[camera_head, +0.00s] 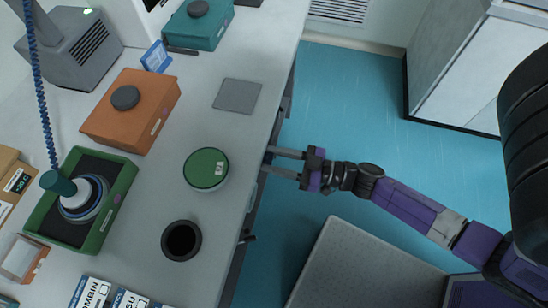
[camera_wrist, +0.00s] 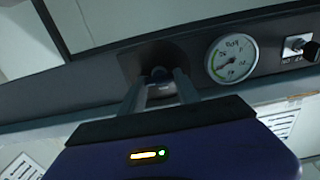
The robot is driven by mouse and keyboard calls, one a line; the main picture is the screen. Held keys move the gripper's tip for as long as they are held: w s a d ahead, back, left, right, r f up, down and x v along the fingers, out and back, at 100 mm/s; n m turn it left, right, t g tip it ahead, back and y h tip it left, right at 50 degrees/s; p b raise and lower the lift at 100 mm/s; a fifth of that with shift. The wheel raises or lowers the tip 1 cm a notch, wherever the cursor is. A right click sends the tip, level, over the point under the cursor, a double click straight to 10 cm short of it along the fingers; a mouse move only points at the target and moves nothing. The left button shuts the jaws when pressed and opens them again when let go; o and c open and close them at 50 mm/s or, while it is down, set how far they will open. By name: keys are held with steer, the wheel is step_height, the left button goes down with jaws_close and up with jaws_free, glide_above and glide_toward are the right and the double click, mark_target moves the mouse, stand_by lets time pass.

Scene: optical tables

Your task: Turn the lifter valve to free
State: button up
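My gripper (camera_head: 267,160) reaches to the front edge of the table in the head view, its two fingers spread apart. In the wrist view, the gripper (camera_wrist: 160,78) points at a dark front panel (camera_wrist: 100,88) under the tabletop. A small dark knob (camera_wrist: 158,72), which looks like the lifter valve, sits in a dark recess between the fingertips. I cannot tell whether the fingers touch it, and its marking and turn position are hidden. The knob is not visible in the head view.
A round pressure gauge (camera_wrist: 232,58) sits right of the knob, and a switch plate with a black handle (camera_wrist: 300,46) is further right. The table (camera_head: 228,130) carries a green round container (camera_head: 206,169), a black cup (camera_head: 181,240) and an orange box (camera_head: 132,110). Blue floor (camera_head: 340,90) is open.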

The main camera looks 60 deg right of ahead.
jaws_close()
steer(key=shift+n, duration=0.4)
steer(key=n+b, duration=0.2)
steer(key=n, duration=0.6)
steer(key=n+b, duration=0.2)
steer(key=n, duration=0.7)
steer(key=shift+s+a+f, duration=0.1)
steer(key=shift+a+f, duration=0.1)
steer(key=o, duration=1.2)
jaws_free()
